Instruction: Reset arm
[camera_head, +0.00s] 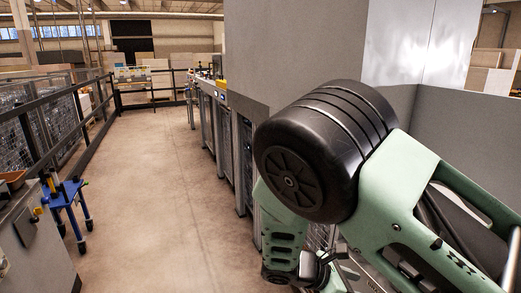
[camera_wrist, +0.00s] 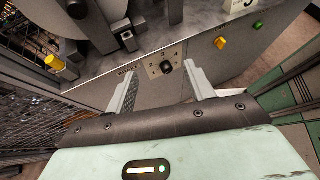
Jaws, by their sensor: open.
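My arm is folded up at the right of the head view, with its green links and black joint close to the camera. My gripper (camera_wrist: 162,92) shows in the wrist view with its two pale fingers spread apart. It is open, and nothing is between the fingers. Beyond the fingers is a grey machine panel (camera_wrist: 225,62) with a small plate holding a black knob (camera_wrist: 166,67). The fingertips are hidden or too small to tell in the head view. No ream can be made out in either view.
A grey wall or cabinet (camera_head: 290,50) stands behind my arm. A row of machines (camera_head: 222,125) runs back from it. A blue stand (camera_head: 66,200) and a dark railing (camera_head: 60,135) are at the left. The concrete floor (camera_head: 150,190) between them is clear.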

